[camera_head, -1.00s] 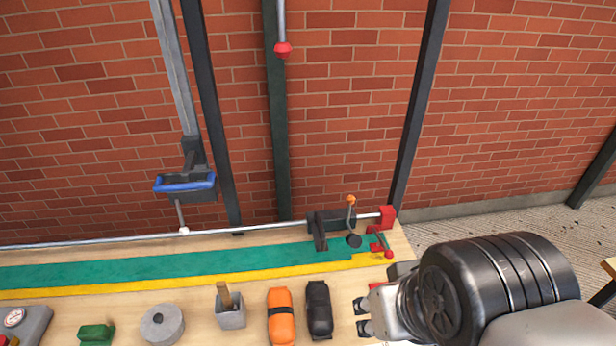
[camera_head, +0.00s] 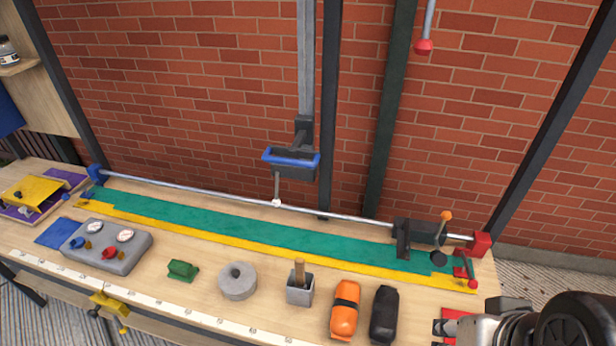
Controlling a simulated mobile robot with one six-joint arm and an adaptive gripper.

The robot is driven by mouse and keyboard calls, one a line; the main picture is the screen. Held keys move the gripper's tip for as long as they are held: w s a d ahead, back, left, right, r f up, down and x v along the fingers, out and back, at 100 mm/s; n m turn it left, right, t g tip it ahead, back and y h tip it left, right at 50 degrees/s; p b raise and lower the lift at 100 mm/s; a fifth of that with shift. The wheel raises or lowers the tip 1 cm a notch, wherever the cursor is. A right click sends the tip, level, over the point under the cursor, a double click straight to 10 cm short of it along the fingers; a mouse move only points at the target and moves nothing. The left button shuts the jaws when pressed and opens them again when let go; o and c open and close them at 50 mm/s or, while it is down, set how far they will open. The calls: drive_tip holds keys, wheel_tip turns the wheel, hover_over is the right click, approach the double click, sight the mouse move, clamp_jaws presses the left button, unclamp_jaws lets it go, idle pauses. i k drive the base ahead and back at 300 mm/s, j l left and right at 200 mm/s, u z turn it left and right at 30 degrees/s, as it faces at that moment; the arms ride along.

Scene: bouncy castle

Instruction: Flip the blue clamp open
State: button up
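A small blue fitting (camera_head: 95,172) sits at the far left end of the long metal rod on the workbench, beside the green strip. It looks like the blue clamp, but it is too small to tell whether its lever is shut. My gripper (camera_head: 441,334) is at the bottom right, partly cut off by the frame. Its two fingertips appear apart with nothing between them. It is far from the blue fitting, at the opposite end of the bench.
A blue-rimmed grey head (camera_head: 291,163) hangs over the rod. The green strip (camera_head: 250,227) is mostly clear.

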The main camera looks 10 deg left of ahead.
sight(81, 189)
drive_tip(key=u, duration=2.2)
drive_tip(key=i+j, duration=0.2)
drive_tip(key=i, duration=0.35)
drive_tip(key=i+j, duration=0.15)
drive_tip(key=i, duration=0.45)
drive_tip(key=i+j+u, duration=0.1)
drive_tip(key=i, duration=0.45)
drive_tip(key=i+j, duration=0.25)
drive_tip(key=i, duration=0.35)
